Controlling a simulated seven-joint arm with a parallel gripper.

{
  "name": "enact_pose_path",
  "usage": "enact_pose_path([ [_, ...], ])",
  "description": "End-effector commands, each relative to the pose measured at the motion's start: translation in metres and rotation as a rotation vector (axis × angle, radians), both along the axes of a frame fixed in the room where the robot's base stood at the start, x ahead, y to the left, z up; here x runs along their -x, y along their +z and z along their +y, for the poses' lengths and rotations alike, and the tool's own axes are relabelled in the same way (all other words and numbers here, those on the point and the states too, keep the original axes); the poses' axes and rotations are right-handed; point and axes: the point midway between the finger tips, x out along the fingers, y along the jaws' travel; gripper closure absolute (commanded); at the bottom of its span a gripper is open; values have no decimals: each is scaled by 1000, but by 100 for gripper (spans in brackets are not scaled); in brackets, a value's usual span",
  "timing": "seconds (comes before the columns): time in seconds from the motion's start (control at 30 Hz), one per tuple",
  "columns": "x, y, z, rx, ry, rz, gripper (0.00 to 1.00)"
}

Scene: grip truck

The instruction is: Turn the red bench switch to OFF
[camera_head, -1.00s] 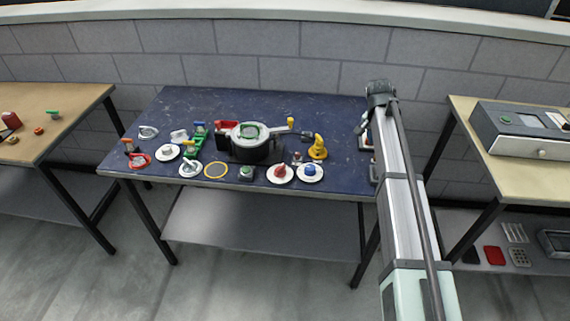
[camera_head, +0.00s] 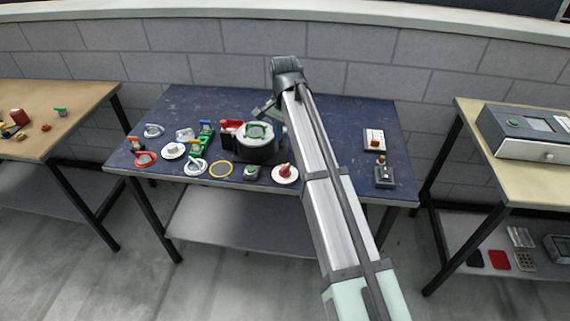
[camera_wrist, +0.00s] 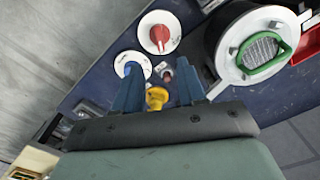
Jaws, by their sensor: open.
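A red rotary knob (camera_head: 285,171) on a white round plate sits at the front of the blue bench (camera_head: 240,98). It also shows in the wrist view (camera_wrist: 159,34), at the top, beyond my fingertips. A second red switch (camera_head: 375,141), on a white rectangular plate, is at the bench's right side. I cannot read any label on either. My gripper (camera_wrist: 158,72) is open and empty above the bench, with the red knob apart from its fingers. In the head view my arm hides most of the gripper.
A pot-like device with a green handle (camera_wrist: 263,52) stands at right.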

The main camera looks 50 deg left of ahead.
Motion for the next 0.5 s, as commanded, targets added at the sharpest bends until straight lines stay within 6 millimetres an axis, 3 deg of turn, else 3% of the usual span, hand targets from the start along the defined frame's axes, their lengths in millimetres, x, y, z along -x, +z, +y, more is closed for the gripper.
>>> enact_pose_path([
  [0.5, 0, -89, -1, 2, 0, 0, 60],
])
